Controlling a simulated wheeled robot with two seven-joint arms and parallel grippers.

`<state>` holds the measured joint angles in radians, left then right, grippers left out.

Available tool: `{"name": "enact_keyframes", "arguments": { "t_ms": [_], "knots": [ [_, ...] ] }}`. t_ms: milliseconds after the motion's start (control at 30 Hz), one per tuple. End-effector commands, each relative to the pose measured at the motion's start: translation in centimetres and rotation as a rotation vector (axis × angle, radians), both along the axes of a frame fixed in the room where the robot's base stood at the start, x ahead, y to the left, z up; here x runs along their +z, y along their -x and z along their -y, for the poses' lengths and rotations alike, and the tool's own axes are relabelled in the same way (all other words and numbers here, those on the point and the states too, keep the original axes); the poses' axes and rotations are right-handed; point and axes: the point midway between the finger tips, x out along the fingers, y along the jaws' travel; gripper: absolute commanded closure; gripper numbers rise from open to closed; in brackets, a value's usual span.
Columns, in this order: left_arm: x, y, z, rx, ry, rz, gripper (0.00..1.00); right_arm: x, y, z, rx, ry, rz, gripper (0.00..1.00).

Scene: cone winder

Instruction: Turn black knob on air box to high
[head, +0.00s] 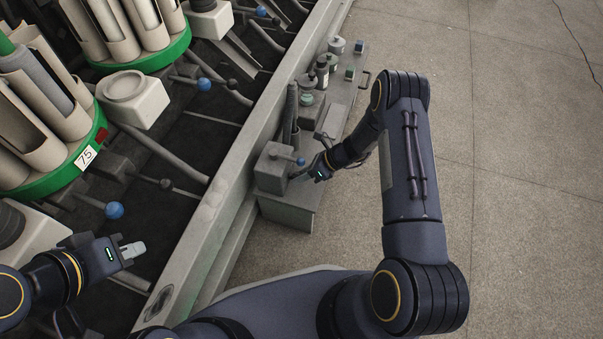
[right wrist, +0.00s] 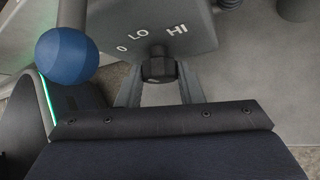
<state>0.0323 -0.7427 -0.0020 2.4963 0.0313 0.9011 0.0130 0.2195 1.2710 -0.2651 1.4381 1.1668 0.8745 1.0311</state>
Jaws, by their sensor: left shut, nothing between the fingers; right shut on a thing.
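The black knob (right wrist: 158,66) sits just below these marks. My right gripper (right wrist: 160,92) is shut on the knob, one finger on each side. The knob's pointer is not clear, so I cannot tell its setting. In the head view my right gripper (head: 312,170) is at the right side of the box, and the knob is hidden. My left gripper (head: 132,250) is shut and empty over the machine at lower left.
A blue ball on a lever (right wrist: 66,56) is close beside my right gripper; it also shows in the head view (head: 300,161). Green-rimmed holders with cones (head: 60,170) are at left. The floor (head: 530,200) at right is clear.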

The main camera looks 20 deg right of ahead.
Motion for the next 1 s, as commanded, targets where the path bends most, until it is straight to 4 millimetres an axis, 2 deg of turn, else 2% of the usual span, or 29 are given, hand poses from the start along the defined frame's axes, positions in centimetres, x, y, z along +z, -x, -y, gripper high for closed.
{"name": "enact_keyframes", "arguments": {
  "t_ms": [600,1000],
  "knots": [
    [-6.6,0.0,0.0,0.0,0.0,0.0,1.0,-1.1,-0.7,0.5,-0.004,-0.326,-0.477,0.89],
    [-8.0,0.0,0.0,0.0,0.0,0.0,1.0,-1.0,-0.8,0.5,-0.008,-0.476,-0.7,0.89]
  ]
}}
